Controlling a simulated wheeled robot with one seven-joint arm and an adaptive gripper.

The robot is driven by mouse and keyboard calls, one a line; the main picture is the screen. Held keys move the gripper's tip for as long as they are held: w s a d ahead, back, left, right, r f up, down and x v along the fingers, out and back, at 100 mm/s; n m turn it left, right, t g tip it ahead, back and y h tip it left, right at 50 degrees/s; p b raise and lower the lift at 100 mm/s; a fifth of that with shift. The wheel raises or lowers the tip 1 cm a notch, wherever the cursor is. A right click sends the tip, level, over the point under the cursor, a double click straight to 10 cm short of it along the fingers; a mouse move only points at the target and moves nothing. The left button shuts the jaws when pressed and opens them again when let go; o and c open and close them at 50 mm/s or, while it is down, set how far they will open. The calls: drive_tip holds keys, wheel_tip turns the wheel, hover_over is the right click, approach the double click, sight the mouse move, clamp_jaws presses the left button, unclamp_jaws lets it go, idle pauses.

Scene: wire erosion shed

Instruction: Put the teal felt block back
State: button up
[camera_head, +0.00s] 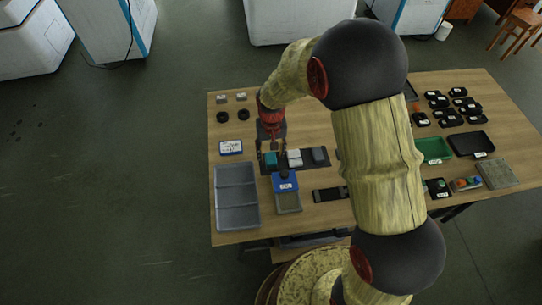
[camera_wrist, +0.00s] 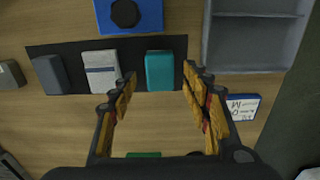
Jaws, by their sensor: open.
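The teal felt block (camera_head: 270,159) sits on a dark mat (camera_head: 306,168), at the left end of a row of blocks. In the wrist view the teal block (camera_wrist: 159,70) stands upright on the dark strip (camera_wrist: 125,48), ahead of my fingers. My gripper (camera_wrist: 158,78) is open, with one finger on each side of the block's line and nothing visible between them. In the head view my gripper (camera_head: 270,147) is just behind the block; whether it touches cannot be told.
A light grey block (camera_wrist: 101,70) and a dark grey block (camera_wrist: 50,75) share the strip. A blue box (camera_head: 285,183) stands in front, a grey compartment tray (camera_head: 237,210) at left. A white-and-blue label card (camera_head: 231,147) lies left. A green tray (camera_head: 435,150) is at right.

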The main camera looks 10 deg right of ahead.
wheel_tip(320, 180, up, 8)
drive_tip(key=p, duration=0.2)
wheel_tip(320, 180, up, 10)
drive_tip(key=t, duration=0.1)
hover_over(271, 158)
drive_tip(key=s+d, duration=0.3)
drive_tip(key=s+d+r+t, duration=0.2)
drive_tip(key=s+d+r, duration=0.1)
drive_tip(key=s+r, duration=0.3)
drive_tip(key=s+d+r+t, duration=0.1)
drive_tip(key=s+d+r, duration=0.2)
drive_tip(key=s+r, duration=0.35)
drive_tip(key=s+d+r+t, duration=0.1)
drive_tip(key=s+r, duration=0.1)
drive_tip(key=s, duration=0.5)
drive_tip(key=shift+s+d+r+t, duration=0.3)
drive_tip(key=shift+s+d, duration=0.05)
drive_tip(key=shift+s, duration=0.05)
